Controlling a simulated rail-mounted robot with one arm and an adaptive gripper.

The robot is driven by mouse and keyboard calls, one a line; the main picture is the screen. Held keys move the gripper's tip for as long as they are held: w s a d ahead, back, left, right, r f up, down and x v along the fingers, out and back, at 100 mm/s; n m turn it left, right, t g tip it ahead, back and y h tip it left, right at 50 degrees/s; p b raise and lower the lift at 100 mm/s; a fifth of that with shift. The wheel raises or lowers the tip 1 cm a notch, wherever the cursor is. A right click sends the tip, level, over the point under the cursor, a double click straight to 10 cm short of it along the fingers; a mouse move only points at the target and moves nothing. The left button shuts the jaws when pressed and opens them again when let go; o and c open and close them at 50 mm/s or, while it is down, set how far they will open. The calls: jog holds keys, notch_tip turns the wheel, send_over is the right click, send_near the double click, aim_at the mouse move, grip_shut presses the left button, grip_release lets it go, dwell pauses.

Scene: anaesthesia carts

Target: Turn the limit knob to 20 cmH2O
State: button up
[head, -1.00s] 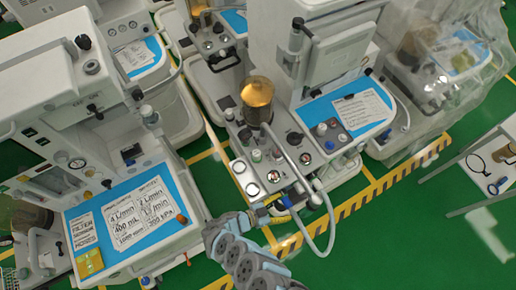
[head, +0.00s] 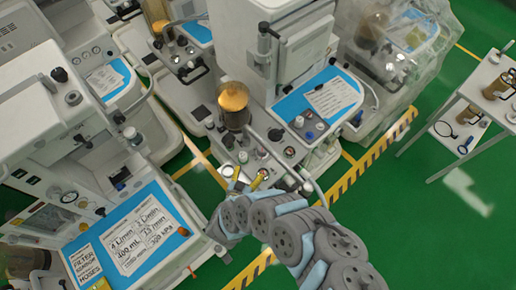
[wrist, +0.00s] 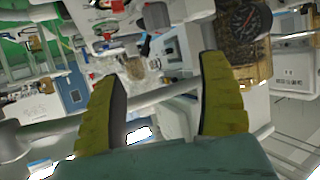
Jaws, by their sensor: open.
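My gripper (head: 247,181) is open, with its yellow fingers over the front part of the middle cart (head: 225,155). In the wrist view my gripper (wrist: 160,105) shows two fingers spread apart with nothing held. A pale hose (wrist: 165,93) crosses behind the gap between them; I cannot tell whether it touches them. The middle cart carries several small knobs and dials, including a dark knob (head: 275,134) behind the gripper. I cannot tell which one is the limit knob, and no cmH2O scale is legible. My arm and gripper hide part of the cart's front.
An amber canister (head: 233,103) stands on the middle cart behind the gripper. A grey hose (head: 285,165) arches close to the gripper on the right. The left cart has a blue panel with a printed card (head: 140,235). A white table (head: 490,85) stands far right.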

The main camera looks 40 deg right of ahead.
aim_at(262, 149)
jog(key=b+x, duration=0.2)
jog(key=x, duration=1)
jog(key=shift+w+d+f+b, duration=0.15)
jog(key=shift+d+f+b, duration=0.15)
jog(key=shift+b, duration=0.1)
jog(key=shift+b+x, duration=0.55)
jog(key=shift+x, duration=0.7)
jog(key=shift+w+d+f, duration=0.1)
jog(key=shift+d, duration=0.25)
jog(key=shift+w+d+f, duration=0.15)
jog(key=shift+d, duration=0.15)
jog(key=shift+c, duration=0.3)
jog(key=shift+b, duration=0.3)
jog(key=c, duration=1.1)
